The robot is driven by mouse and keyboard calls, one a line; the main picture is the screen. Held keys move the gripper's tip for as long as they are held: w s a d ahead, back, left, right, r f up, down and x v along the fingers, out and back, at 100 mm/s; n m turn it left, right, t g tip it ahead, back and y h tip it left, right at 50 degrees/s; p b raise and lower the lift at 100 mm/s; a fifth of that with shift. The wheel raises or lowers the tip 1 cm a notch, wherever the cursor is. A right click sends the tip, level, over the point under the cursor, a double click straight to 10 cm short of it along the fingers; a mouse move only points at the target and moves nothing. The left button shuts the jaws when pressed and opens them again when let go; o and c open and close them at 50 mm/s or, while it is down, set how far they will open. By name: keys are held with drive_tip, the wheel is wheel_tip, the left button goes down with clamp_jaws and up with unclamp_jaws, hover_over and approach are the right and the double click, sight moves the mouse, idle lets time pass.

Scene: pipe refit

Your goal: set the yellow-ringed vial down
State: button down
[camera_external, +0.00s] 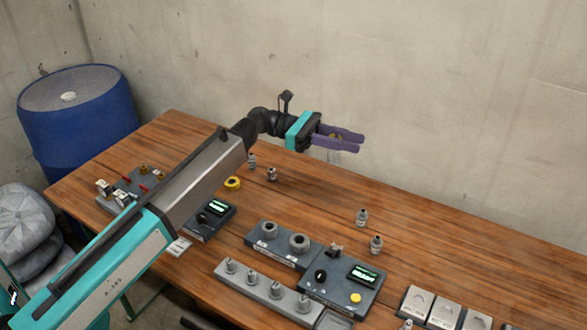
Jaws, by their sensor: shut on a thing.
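My gripper (345,139) has purple fingers and is raised above the back part of the wooden table (430,235). It is shut on a small vial (335,153), which is mostly hidden by the fingers. A pale, see-through part hangs below the fingers and a bit of yellow shows between them. The vial seems upright and clear of the table. The yellow ring on it is too small to make out fully.
Small grey fittings (362,217) stand on the table. A grey block with two round sockets (283,243), a row of grey knobs (268,290) and a device with a lit display (342,287) are at the front. A yellow ring (232,183) lies left. The back right is mostly clear.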

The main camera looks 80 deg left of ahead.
drive_tip(key=w+d+f+n+t+y, duration=0.1)
drive_tip(key=w+d+f+y, duration=0.3)
drive_tip(key=d, duration=0.5)
drive_tip(key=w+d+f+n+t+y+b, duration=0.1)
drive_tip(key=w+d+f+n+y, duration=0.2)
drive_tip(key=d, duration=0.7)
drive_tip(key=w+d+f+n+t+y, duration=0.1)
drive_tip(key=w+d+f+n+y, duration=0.3)
drive_tip(key=w+d+f, duration=0.2)
drive_tip(key=d+f, duration=0.2)
drive_tip(key=d, duration=0.1)
drive_tip(key=shift+w+d+f+t+y, duration=0.25)
drive_tip(key=shift+w+d+t+y, duration=0.05)
drive_tip(key=shift+w+d+t, duration=0.1)
drive_tip(key=shift+s+d+f, duration=0.15)
